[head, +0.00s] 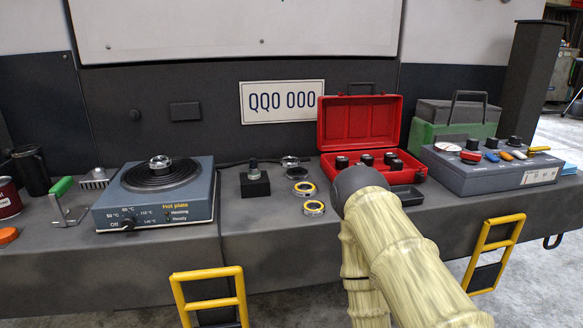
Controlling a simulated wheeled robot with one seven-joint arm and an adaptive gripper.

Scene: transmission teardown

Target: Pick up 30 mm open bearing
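Several ring-shaped bearings lie on the dark bench, and I cannot tell by size which is the 30 mm open bearing. The front bearing (314,208) and the one behind it (305,189) show yellowish rings. A darker, flatter ring (297,173) and a silvery ring (290,161) lie farther back. Another silvery ring-shaped part (160,162) sits on the hot plate (150,211). My arm reaches in from the lower right, its dark rounded joint just right of the front bearing. My gripper does not show; no hold on any bearing can be seen.
A black block with a post (255,183) stands left of the bearings. The open red case (362,122) holds dark round parts. A grey control box (490,166) is at right; a green-handled tool (62,198) is at left. Yellow frames (208,285) stand at the bench front.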

